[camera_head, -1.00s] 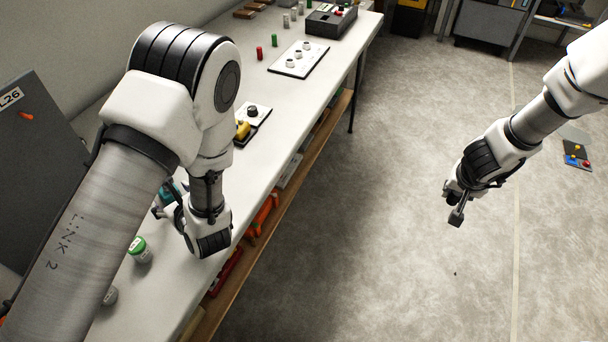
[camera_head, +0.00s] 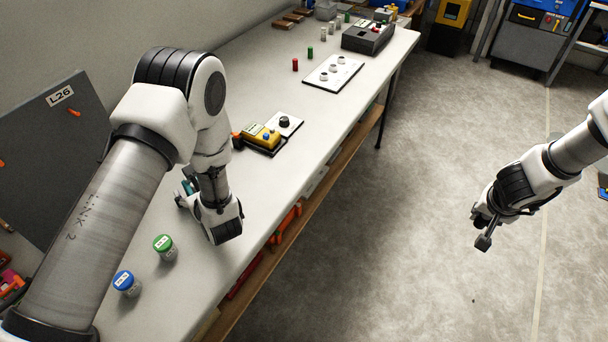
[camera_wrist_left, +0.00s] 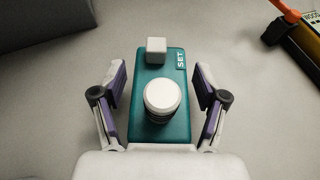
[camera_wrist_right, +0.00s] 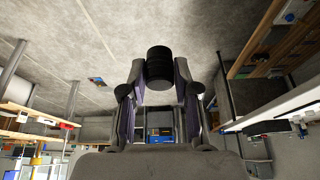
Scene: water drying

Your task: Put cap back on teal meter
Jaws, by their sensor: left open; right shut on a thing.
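The teal meter (camera_wrist_left: 140,121) lies on the bench, with a white round-topped post (camera_wrist_left: 162,96), a small white block (camera_wrist_left: 156,45) and the label SET. My open left gripper (camera_wrist_left: 160,80) has one finger on each side of it, with gaps visible. In the head view the meter (camera_head: 188,187) is mostly hidden behind my left gripper (camera_head: 183,200). My right gripper (camera_head: 481,221) is out over the floor, shut on a dark ribbed cylinder, which looks like the cap (camera_wrist_right: 159,65); it shows as a small grey piece in the head view (camera_head: 484,242).
A green-lidded jar (camera_head: 164,248) and a blue-lidded jar (camera_head: 126,283) stand at the bench's near end. A yellow meter (camera_head: 262,135) sits beyond my left gripper, beside a plate with a black knob (camera_head: 285,122). Floor (camera_head: 400,200) lies open between bench and right arm.

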